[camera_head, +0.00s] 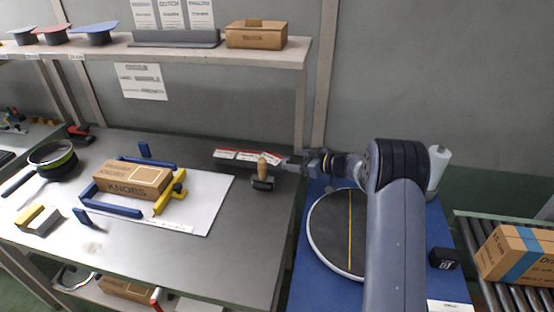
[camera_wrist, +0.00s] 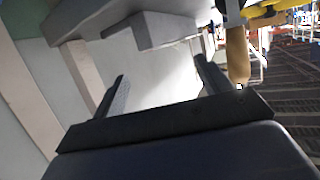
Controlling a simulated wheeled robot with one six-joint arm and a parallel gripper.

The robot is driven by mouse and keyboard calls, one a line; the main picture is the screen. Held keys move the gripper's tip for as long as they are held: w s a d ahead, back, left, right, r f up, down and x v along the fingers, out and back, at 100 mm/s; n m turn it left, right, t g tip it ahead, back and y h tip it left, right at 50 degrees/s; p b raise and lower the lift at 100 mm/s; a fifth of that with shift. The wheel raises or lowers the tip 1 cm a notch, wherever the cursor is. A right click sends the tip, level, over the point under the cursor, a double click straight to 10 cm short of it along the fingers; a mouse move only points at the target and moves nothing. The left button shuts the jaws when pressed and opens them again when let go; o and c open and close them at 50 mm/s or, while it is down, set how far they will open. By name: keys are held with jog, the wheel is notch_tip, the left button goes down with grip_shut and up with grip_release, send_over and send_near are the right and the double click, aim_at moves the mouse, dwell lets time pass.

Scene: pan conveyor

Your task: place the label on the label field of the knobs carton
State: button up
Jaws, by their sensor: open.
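The brown knobs carton (camera_head: 122,188) lies on a white sheet at the left of the workbench, in a blue corner frame. A pale outlined label field (camera_head: 148,175) is on its top. Several red-and-white labels (camera_head: 226,154) lie in a row on a dark strip at the back of the bench. My gripper (camera_head: 290,165) is at the right end of this row, beside the wooden-handled roller (camera_head: 262,168). In the wrist view my gripper (camera_wrist: 160,80) is open, with nothing seen between its fingers. I cannot tell any label in that view.
A yellow clamp (camera_head: 172,193) stands against the carton's right side. The roller handle (camera_wrist: 237,55) is close to the right finger in the wrist view. A shelf (camera_head: 190,54) overhangs the bench back. Bare bench lies right of the white sheet (camera_head: 208,205).

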aim_at(271, 158)
jog(key=x, duration=0.5)
jog(key=p+x, duration=0.1)
jog(key=x, duration=0.2)
jog(key=shift+s+a+f, duration=0.1)
jog(key=shift+s+a, duration=0.05)
jog(key=shift+s, duration=0.1)
jog(key=c, duration=1.1)
